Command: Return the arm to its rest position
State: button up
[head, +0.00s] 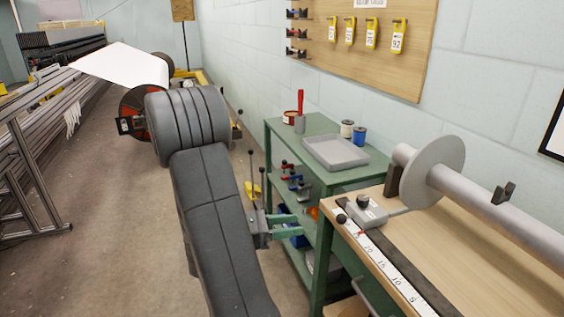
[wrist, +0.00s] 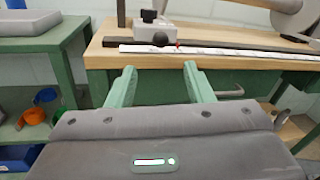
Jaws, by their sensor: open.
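My gripper (head: 298,228) shows at the end of my grey arm in the head view, low beside the green cart. In the wrist view its two green fingers (wrist: 160,70) are spread apart with nothing between them. They point toward the front edge of the wooden workbench (wrist: 100,58), and I cannot tell the exact gap to it. My dark grey padded arm fills the middle of the head view.
The green cart (head: 319,128) carries a grey tray (head: 336,152) and spools. The workbench (head: 470,240) holds a ruler (head: 388,262), a sliding block (head: 366,211) and a flanged roller (head: 433,170). Metal machine frames (head: 40,150) stand at left. Floor (head: 110,220) between is clear.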

aim_at(342, 219)
jog(key=d, duration=0.4)
jog(key=w+d+b, duration=0.1)
jog(key=d, duration=0.3)
jog(key=w+d, duration=0.1)
jog(key=d, duration=0.3)
jog(key=shift+d+b, duration=0.3)
jog(key=shift+d, duration=0.5)
jog(key=shift+r, duration=0.1)
